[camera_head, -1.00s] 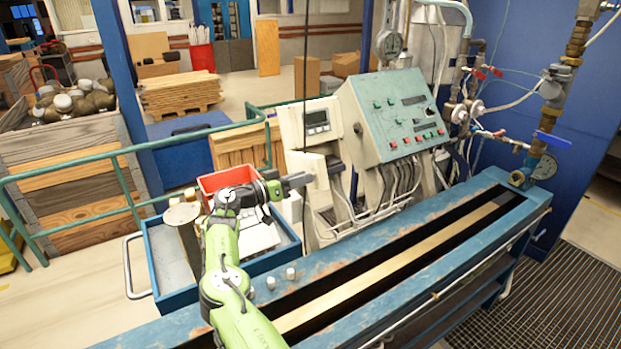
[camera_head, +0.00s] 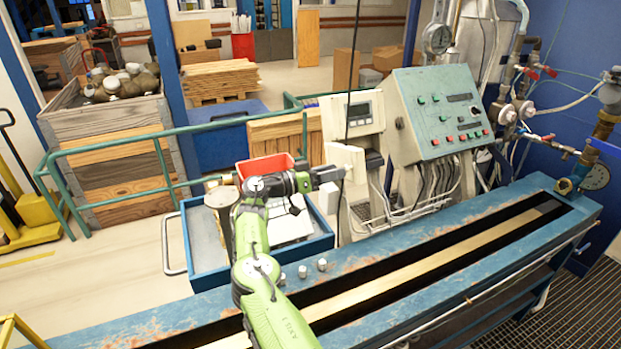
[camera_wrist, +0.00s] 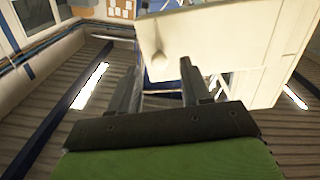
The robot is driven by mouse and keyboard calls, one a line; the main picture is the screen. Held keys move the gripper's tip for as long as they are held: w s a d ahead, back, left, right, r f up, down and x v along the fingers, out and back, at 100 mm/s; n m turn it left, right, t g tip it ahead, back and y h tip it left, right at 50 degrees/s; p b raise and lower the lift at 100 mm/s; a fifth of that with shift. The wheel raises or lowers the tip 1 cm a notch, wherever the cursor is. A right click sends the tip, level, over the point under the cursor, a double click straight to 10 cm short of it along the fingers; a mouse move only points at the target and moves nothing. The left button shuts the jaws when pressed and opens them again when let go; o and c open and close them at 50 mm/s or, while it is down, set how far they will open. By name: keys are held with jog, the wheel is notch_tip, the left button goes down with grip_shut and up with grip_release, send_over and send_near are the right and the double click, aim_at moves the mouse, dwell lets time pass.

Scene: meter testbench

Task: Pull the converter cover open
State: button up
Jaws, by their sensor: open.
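The converter (camera_head: 362,112) is a cream box with a small grey display, beyond the blue bench. Its pale cover (camera_head: 346,155) shows below the display, jutting toward my gripper. My gripper (camera_head: 340,173) is at the cover's near side, its tips partly lost against it.
A blue tray cart (camera_head: 190,255) with a red bin (camera_head: 265,168) stands under my arm. The blue bench (camera_head: 420,245) with small metal knobs runs in front. A green-grey control panel (camera_head: 440,112) stands right of the converter. A thin cable (camera_head: 350,75) hangs before the converter.

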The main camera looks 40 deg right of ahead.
jog(key=v, duration=1.4)
jog(key=shift+b, duration=0.4)
jog(key=shift+s+f, duration=0.1)
jog(key=shift+f, duration=0.05)
